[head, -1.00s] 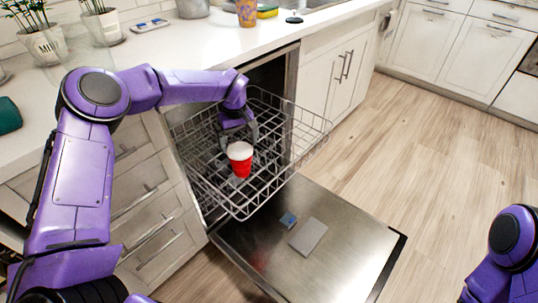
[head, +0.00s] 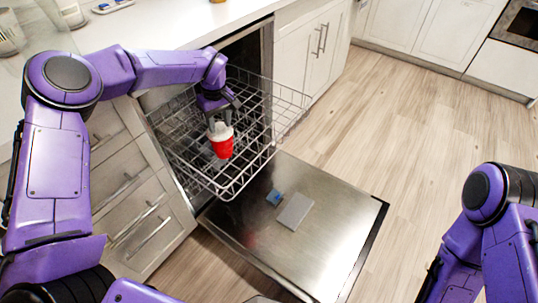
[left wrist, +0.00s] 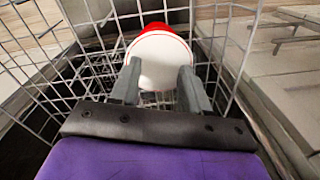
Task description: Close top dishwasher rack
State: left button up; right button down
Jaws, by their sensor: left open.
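The top dishwasher rack (head: 236,187) is a grey wire basket pulled out of the dishwasher above its open door (head: 315,226). Its wires also show in the left wrist view (left wrist: 236,45). A red cup with a white top or inside (head: 222,147) is in the rack area; it also shows in the left wrist view (left wrist: 160,57). My left gripper (head: 219,112) is over the rack, right behind the cup. In the left wrist view its open fingers (left wrist: 157,88) are on either side of the cup's near edge; I cannot tell whether they touch it. My right gripper is out of view.
The wood floor (head: 420,120) to the right is clear.

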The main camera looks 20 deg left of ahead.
pick_arm(q)
jog(key=d+n, duration=0.1)
jog(key=d+n+y, duration=0.1)
jog(key=s+d+f+n, duration=0.1)
jog(key=n, duration=0.1)
jog(key=shift+d+g+y+b, duration=0.15)
jog(key=shift+g+y+b, duration=0.15)
jog(key=shift+g+y, duration=0.1)
grip_shut()
jog(key=n+t+y+b, duration=0.5)
jog(key=n+y, duration=0.7)
jog(key=n, duration=2.3)
send_near(249, 168)
jog(key=shift+n+t, duration=0.3)
jog(key=shift+t, duration=0.1)
jog(key=x, duration=0.2)
jog(key=p+x, duration=0.1)
jog(key=x, duration=0.3)
jog(key=shift+s+a+p, duration=0.3)
jog(key=shift+a+p, duration=0.05)
jog(key=shift+p, duration=0.05)
